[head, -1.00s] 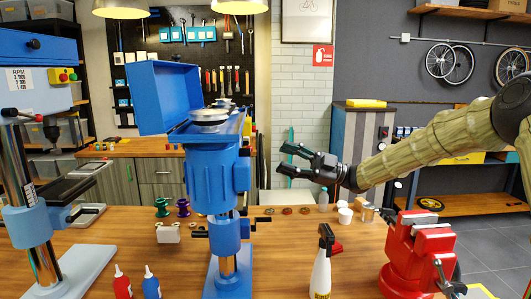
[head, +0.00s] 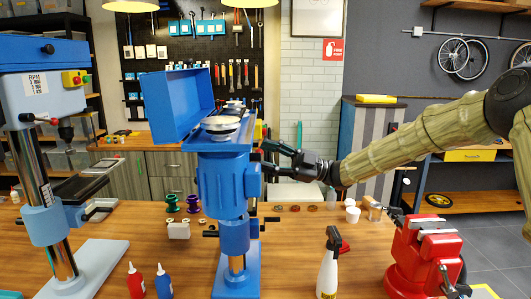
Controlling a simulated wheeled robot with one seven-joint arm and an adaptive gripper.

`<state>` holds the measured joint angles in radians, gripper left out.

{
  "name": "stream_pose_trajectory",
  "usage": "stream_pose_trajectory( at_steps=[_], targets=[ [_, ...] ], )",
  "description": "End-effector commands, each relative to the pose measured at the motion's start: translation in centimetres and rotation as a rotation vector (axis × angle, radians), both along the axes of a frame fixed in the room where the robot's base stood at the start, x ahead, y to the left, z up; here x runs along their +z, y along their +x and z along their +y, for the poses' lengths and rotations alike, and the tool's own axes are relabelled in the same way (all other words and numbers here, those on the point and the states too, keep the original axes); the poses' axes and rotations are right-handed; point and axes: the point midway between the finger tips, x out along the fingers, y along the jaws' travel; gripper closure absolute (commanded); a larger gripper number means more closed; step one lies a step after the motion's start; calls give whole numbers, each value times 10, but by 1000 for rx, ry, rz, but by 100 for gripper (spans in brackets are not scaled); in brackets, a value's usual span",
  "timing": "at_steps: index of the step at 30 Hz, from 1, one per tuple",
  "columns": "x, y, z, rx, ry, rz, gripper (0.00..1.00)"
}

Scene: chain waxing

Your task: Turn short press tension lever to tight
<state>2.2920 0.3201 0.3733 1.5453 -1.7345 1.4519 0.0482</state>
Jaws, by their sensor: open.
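The short press is the blue machine (head: 223,185) in the middle of the bench, with its blue lid (head: 175,105) open and pulleys (head: 220,124) showing on top. My gripper (head: 270,156) is open at the right side of the press head, fingers pointing left toward it. The fingertips overlap the head's right edge in the picture; I cannot tell whether they touch it. The small tension lever on that side is not clearly visible behind the fingers, so its setting cannot be read. Dark handles (head: 270,219) stick out lower on the press.
A taller blue press (head: 40,95) stands at the left. A red vise (head: 425,255), a spray bottle (head: 328,268) and white cups (head: 352,213) are at the right. Red (head: 135,283) and blue (head: 164,283) bottles stand in front.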

Motion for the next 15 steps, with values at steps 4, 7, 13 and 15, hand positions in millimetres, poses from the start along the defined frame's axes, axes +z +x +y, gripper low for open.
stream_pose_trajectory(
  at_steps=[4, 7, 13, 15],
  targets=[
    [1, 0, 5, 0, -1, 1, 51],
    [1, 0, 6, 0, -1, 1, 51],
    [1, 0, 6, 0, 0, 1, 60],
    [1, 0, 6, 0, 0, 1, 73]
  ],
)
